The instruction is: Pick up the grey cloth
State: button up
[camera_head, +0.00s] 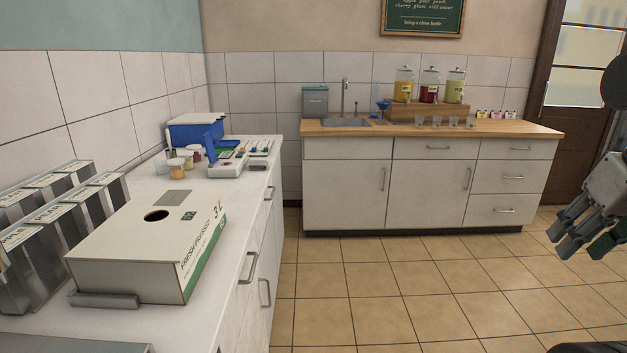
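A flat grey square (174,198), which may be the grey cloth, shows at the back edge of the white carton on the left counter. I cannot tell whether it lies on the carton or on the counter just behind it. No other cloth can be made out. My gripper (585,246) hangs at the right edge of the view over the tiled floor, far from the left counter. Its fingers point down and to the left, look apart and hold nothing visible.
The white carton (120,240) with a round hole stands on the left counter (225,215), beside metal bins (50,250). Behind are jars (177,168), a tray (240,165) and a blue box (195,131). The back counter (350,127) holds dispensers (429,85). The middle floor (400,285) is clear.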

aim_at(253, 165)
jog(key=i, duration=2.25)
jog(key=i+l+u, duration=0.1)
jog(key=i+u, duration=0.4)
jog(key=i+l+u, duration=0.3)
jog(key=i+u, duration=0.15)
jog(key=u, duration=1)
